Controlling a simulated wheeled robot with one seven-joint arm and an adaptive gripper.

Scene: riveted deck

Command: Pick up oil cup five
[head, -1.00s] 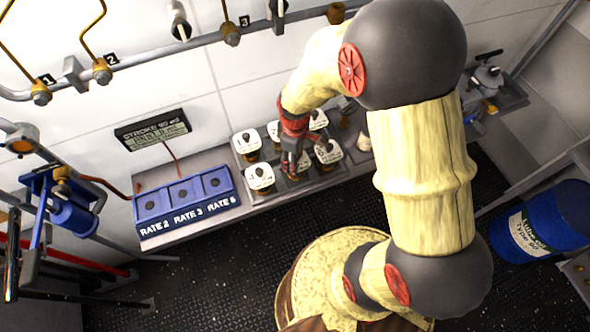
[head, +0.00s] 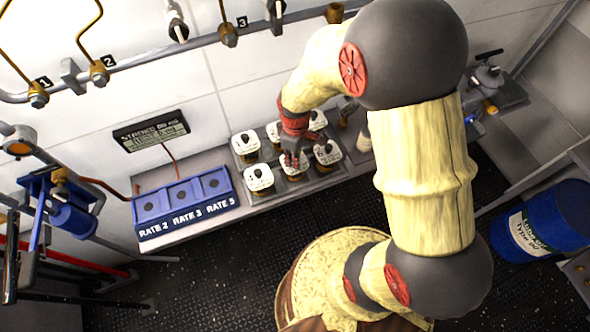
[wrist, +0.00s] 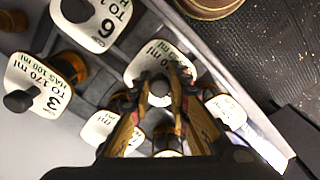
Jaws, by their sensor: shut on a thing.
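My gripper (head: 292,158) reaches down over the front row of oil cups and is shut on the knob of the middle cup's white lid (head: 296,166). In the wrist view, my fingers (wrist: 160,95) close around that knob on the lid (wrist: 148,64). The lid reads part of an "ml" mark; its number is hidden by the fingers. By its place between its neighbours, it looks to be oil cup five. It appears to stand in the rack still. Cup 6 (wrist: 92,20) and cup 3 (wrist: 42,84) show readable numbers.
Other lidded cups (head: 258,178), (head: 328,152) stand close on both sides in the grey rack. A blue rate box (head: 185,205) stands to the left. My arm covers part of the shelf at right. A blue drum (head: 545,222) stands on the floor at right.

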